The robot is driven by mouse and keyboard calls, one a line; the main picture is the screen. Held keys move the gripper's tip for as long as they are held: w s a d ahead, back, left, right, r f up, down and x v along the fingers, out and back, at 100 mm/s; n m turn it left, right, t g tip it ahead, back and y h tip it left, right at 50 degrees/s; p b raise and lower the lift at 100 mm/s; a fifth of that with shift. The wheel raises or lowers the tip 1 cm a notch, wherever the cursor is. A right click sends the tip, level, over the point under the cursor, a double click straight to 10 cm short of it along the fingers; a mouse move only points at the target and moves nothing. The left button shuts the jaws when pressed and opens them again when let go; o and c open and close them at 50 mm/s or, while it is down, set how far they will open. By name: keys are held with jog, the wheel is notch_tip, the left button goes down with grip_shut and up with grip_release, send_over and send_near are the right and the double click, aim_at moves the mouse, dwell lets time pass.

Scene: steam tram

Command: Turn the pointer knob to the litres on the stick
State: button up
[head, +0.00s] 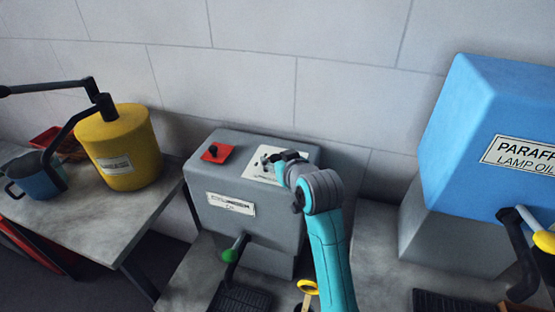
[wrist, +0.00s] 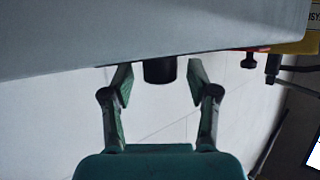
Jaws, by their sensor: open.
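The pointer knob (wrist: 160,71) shows as a short black cylinder in the wrist view. It stands on a white dial plate (head: 262,173) on top of a grey box (head: 235,235). My gripper (head: 279,160) is over the plate and hides most of the knob in the head view. In the wrist view my gripper (wrist: 159,76) is open, one finger on each side of the knob with gaps between. I cannot tell where the pointer points or read the dial marks. A yellow ring (head: 307,287) low in front of the box may be the stick's handle; no litre marks show.
A black knob on a red plate (head: 216,152) sits left on the same box. A green-knobbed lever (head: 230,253) juts from its front. A blue paraffin tank (head: 500,110) stands right, a yellow can (head: 123,145) and blue mug (head: 35,178) left. The wall is close behind.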

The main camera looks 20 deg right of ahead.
grip_shut()
jog(key=shift+a+m+h, duration=0.1)
jog(key=shift+m+h, duration=0.2)
jog(key=shift+h, duration=0.1)
jog(key=m+h, duration=0.2)
jog(key=h, duration=0.1)
jog(key=m+h, duration=0.1)
jog(key=shift+a+m+g, duration=0.3)
jog(key=shift+m, duration=0.1)
jog(key=m+g+h, duration=0.3)
jog(key=m+h, duration=0.2)
jog(key=shift+w+h, duration=0.15)
jog(key=shift+h, duration=0.15)
jog(key=shift+m, duration=0.3)
